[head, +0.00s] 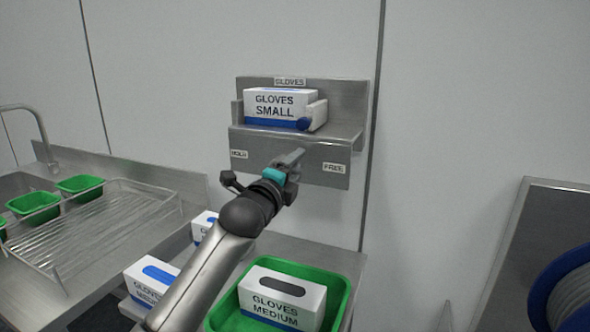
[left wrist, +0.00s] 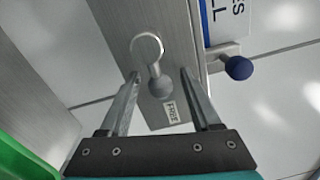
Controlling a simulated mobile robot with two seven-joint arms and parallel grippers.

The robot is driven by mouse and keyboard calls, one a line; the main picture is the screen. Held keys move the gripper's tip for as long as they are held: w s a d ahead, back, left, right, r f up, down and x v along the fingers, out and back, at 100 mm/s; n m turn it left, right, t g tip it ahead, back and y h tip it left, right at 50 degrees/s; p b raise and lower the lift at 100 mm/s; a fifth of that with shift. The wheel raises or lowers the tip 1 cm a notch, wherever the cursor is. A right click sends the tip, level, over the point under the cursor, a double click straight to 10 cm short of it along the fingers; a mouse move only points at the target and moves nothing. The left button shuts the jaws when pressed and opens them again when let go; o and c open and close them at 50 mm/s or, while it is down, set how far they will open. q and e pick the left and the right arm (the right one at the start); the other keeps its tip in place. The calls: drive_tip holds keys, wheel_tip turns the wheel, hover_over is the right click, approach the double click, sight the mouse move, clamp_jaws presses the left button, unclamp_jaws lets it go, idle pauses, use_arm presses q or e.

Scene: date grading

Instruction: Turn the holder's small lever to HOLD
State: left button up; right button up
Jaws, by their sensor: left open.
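The steel glove holder (head: 345,142) is on the wall, with a HOLD label (head: 239,154) at left and a FREE label (head: 334,168) at right on its front. A white and blue GLOVES SMALL box (head: 275,102) sits in it. In the left wrist view the small lever (left wrist: 156,86) has a round pivot and a grey ball knob, which points toward the FREE label (left wrist: 172,112). My left gripper (head: 292,157) is open at the holder's front; its fingers stand either side of the knob, contact unclear. The lever is hidden in the head view. My right gripper is out of view.
A blue ball knob (head: 303,124) sits beside the small box on the shelf. Below, a green tray (head: 343,285) holds a GLOVES MEDIUM box (head: 284,297). Another glove box (head: 150,279) stands left of my arm. A wire rack (head: 110,228) and green bins are farther left.

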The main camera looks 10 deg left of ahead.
use_arm(q)
clamp_jaws()
idle(0.6)
